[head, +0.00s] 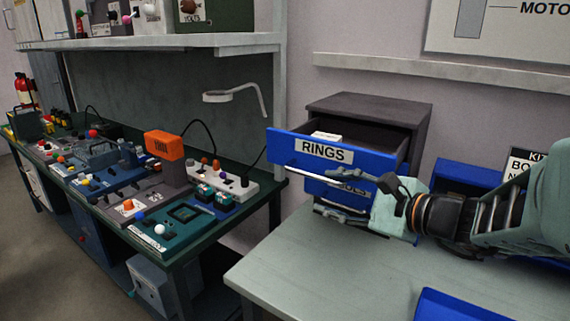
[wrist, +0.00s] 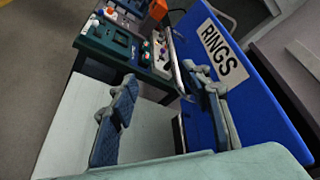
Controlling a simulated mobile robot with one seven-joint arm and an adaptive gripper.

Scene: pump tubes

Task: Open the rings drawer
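The rings drawer (head: 285,147) is the blue top drawer of a dark cabinet (head: 372,104) and stands pulled out, with its inside showing. Its white label reads RINGS, and the blue front also shows large in the wrist view (wrist: 262,95). A pale bar handle (head: 312,175) runs along the lower part of the front. My gripper (head: 328,192) is at the handle, its two fingers well apart, one above the other. In the wrist view my gripper (wrist: 160,88) has one finger close against the drawer front by the bar. Whether that finger touches the bar I cannot tell.
A second blue drawer (head: 318,188) sits below, partly hidden by my gripper. A pale table (head: 310,265) lies in front, with a blue bin (head: 445,306) at its near edge. A cluttered green workbench (head: 185,235) stands at left. A white item (head: 326,136) shows in the open drawer.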

